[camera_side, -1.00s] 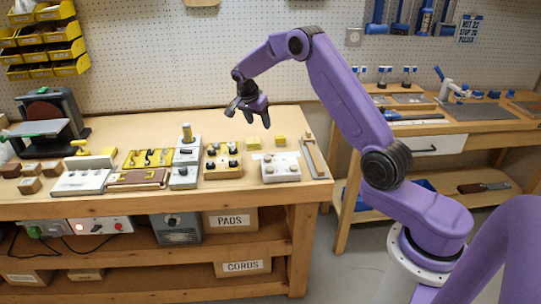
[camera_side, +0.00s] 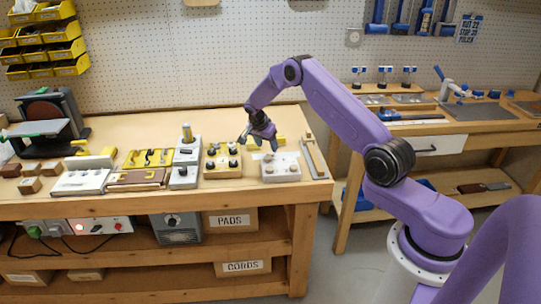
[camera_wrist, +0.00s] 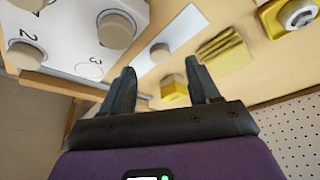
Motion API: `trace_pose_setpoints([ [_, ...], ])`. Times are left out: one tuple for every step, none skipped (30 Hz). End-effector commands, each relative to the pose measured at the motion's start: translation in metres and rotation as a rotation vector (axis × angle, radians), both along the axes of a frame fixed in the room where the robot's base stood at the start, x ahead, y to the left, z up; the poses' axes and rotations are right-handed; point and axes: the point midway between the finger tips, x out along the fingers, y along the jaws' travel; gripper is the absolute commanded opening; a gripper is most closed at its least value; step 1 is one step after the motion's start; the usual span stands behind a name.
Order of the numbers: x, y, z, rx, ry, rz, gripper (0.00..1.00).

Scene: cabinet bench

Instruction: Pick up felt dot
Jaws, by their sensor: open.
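A small round beige felt dot (camera_wrist: 160,52) lies on a white strip (camera_wrist: 183,32) in the wrist view, just beyond and between my fingertips. My gripper (camera_wrist: 160,68) is open with nothing between its fingers. In the side view my gripper (camera_side: 262,146) points down, low over the bench behind the white numbered board. The board (camera_wrist: 70,35) carries several larger beige round pieces, and its circle marked 3 is bare. The board also shows in the side view (camera_side: 271,177). I cannot make out the dot there.
A yellow block (camera_wrist: 174,90) and a ribbed yellow block (camera_wrist: 222,52) stand near my fingers. A long wooden-edged tool (camera_side: 314,157) lies right of the board.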

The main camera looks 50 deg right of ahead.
Motion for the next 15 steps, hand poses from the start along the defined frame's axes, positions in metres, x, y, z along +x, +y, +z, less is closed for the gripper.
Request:
trace_pose_setpoints([
  [0.0, -0.003, -0.008, 0.001, 0.002, -0.001, 0.61],
  [0.0, -0.004, -0.012, 0.001, 0.002, 0.0, 0.61],
  [0.0, -0.006, -0.018, 0.001, 0.001, 0.0, 0.61],
  [0.0, -0.008, -0.022, 0.001, 0.002, -0.001, 0.61],
  [0.001, -0.009, -0.025, 0.001, 0.001, -0.001, 0.61],
  [0.001, -0.011, -0.03, 0.002, 0.002, -0.002, 0.61],
  [0.001, -0.012, -0.033, 0.002, 0.001, -0.001, 0.61],
  [0.001, -0.013, -0.035, 0.001, 0.0, -0.001, 0.61],
  [0.002, -0.014, -0.037, 0.002, 0.0, 0.0, 0.61],
  [0.002, -0.014, -0.039, 0.002, 0.0, 0.0, 0.61],
  [0.002, -0.015, -0.04, 0.002, 0.0, 0.0, 0.61],
  [0.002, -0.015, -0.04, 0.002, -0.001, 0.0, 0.61],
  [0.002, -0.015, -0.041, 0.002, -0.001, 0.0, 0.61],
  [0.002, -0.015, -0.04, 0.001, -0.001, 0.0, 0.61],
  [0.002, -0.015, -0.04, 0.001, -0.002, 0.001, 0.61],
])
